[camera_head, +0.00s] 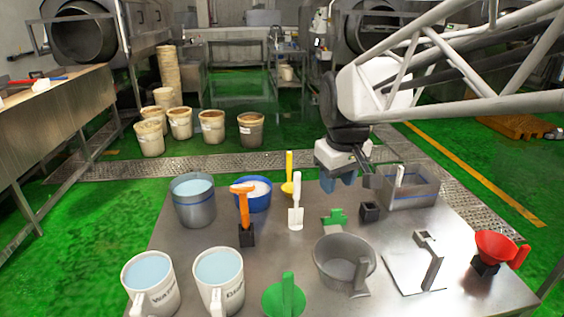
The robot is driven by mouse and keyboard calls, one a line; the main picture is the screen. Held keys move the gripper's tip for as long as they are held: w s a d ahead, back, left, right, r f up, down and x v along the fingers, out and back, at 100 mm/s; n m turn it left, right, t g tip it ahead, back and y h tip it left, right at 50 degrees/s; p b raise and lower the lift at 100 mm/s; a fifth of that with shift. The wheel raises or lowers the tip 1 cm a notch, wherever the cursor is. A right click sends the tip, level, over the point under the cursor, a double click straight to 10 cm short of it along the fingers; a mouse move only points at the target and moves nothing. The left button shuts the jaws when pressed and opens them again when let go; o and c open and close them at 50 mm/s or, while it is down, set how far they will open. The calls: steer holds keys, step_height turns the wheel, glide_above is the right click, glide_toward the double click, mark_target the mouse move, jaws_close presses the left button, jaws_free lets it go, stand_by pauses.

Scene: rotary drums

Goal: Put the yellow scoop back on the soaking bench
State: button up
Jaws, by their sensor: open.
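The yellow scoop (289,174) stands with its handle upright near the far edge of the steel bench (180,255). Its lower end is just right of the blue bowl (253,197), which holds pale contents. I cannot tell whether it is held in a stand. My gripper (340,180) points down with blue fingertips over the far part of the bench, right of the yellow scoop and apart from it. It is open, and nothing shows between its fingers.
A white scoop (296,209) and an orange tool (244,205) stand close by.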

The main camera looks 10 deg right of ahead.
steer(key=s+f+m, duration=0.2)
steer(key=s+f, duration=0.1)
steer(key=s, duration=0.5)
steer(key=s+f+m, duration=0.2)
steer(key=s+f, duration=0.2)
steer(key=s, duration=0.5)
steer(key=shift+t, duration=0.3)
